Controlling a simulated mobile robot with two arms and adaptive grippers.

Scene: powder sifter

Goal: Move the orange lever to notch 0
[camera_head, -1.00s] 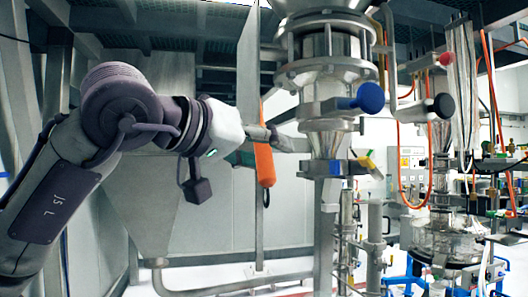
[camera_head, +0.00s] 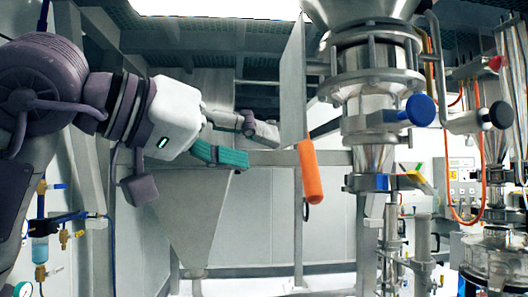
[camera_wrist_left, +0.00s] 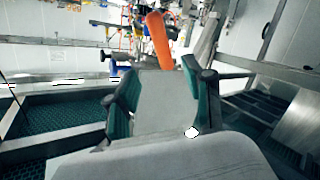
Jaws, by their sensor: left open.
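The orange lever (camera_head: 310,172) hangs at the lower end of a flat grey metal plate in the middle of the head view. It also shows in the left wrist view (camera_wrist_left: 159,38), beyond the fingers at the top centre. My left gripper (camera_head: 246,146) is to the left of the lever, apart from it and a little higher. Its two teal-padded fingers are spread and empty in the left wrist view (camera_wrist_left: 153,90). The notches cannot be made out. My right gripper is not in view.
A grey hopper (camera_head: 190,215) is behind my left gripper. Space between gripper and lever is clear.

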